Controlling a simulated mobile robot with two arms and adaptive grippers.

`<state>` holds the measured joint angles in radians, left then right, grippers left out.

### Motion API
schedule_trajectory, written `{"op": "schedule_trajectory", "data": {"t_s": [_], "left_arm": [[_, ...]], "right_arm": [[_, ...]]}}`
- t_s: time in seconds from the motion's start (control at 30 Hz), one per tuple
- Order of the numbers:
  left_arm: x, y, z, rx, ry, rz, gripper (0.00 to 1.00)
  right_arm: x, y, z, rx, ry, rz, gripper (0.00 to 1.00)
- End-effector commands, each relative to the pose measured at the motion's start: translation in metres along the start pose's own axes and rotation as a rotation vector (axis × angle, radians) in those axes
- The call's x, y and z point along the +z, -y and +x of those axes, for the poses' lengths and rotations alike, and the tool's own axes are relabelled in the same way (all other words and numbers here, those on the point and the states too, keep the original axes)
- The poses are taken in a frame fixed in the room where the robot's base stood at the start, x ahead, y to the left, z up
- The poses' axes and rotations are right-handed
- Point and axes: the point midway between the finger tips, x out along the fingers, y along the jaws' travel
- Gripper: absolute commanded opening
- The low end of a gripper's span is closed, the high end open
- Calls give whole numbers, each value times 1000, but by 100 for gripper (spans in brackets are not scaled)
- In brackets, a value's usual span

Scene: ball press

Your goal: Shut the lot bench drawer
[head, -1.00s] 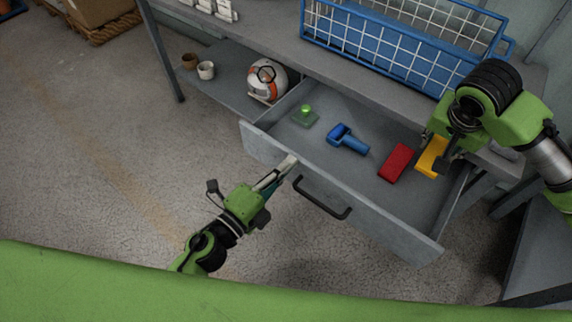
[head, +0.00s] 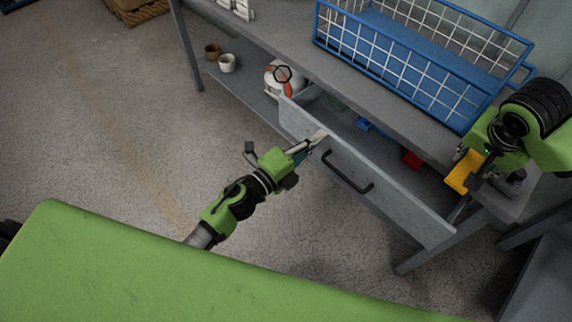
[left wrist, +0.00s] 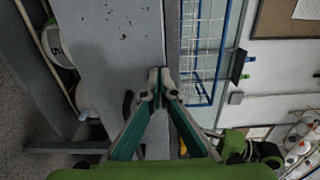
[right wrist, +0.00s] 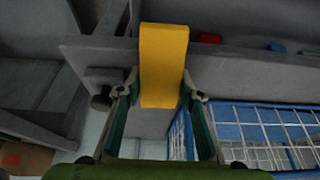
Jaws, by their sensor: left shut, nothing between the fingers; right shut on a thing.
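The grey bench drawer (head: 400,200) is partly open under the bench top, with a black handle (head: 347,174) on its front. My left gripper (head: 322,136) is shut and empty, its tips at the drawer front's upper edge left of the handle; the left wrist view shows the closed tips (left wrist: 159,76) against grey metal. My right gripper (head: 470,165) is shut on a yellow block (head: 463,172) at the drawer's right end; the block (right wrist: 163,65) also shows between the fingers in the right wrist view. A red block (head: 411,160) and a blue object (head: 364,125) lie inside, mostly hidden by the drawer front and bench top.
A blue wire basket (head: 410,60) stands on the bench top (head: 290,52). The floor in front at left is clear.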

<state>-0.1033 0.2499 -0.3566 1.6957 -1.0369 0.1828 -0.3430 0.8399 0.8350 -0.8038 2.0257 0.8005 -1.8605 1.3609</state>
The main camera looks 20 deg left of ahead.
Motion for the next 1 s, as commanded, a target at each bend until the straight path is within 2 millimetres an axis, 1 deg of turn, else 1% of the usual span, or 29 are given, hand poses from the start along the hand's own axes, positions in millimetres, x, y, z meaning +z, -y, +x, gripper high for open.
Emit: {"op": "schedule_trajectory", "data": {"t_s": [0.03, 0.2, 0.3, 0.4, 0.6, 1.0], "left_arm": [[-1, 2, 9, -3, -1, 0, 0], [-1, 1, 38, -2, -1, -1, 0], [-1, 1, 52, -3, -1, -1, 0], [-1, 1, 62, -2, -2, 0, 0], [-2, 1, 73, -1, -2, 0, 0], [-2, 1, 74, 0, -2, 0, 0]], "right_arm": [[0, 0, -1, 0, 0, 0, 9], [0, 0, 0, 0, -1, 0, 9], [0, 0, 1, 0, -1, 0, 9], [0, 0, 1, 0, -1, 0, 9], [0, 0, 2, 0, -1, 0, 9], [0, 0, 2, 0, -1, 0, 9]]}}
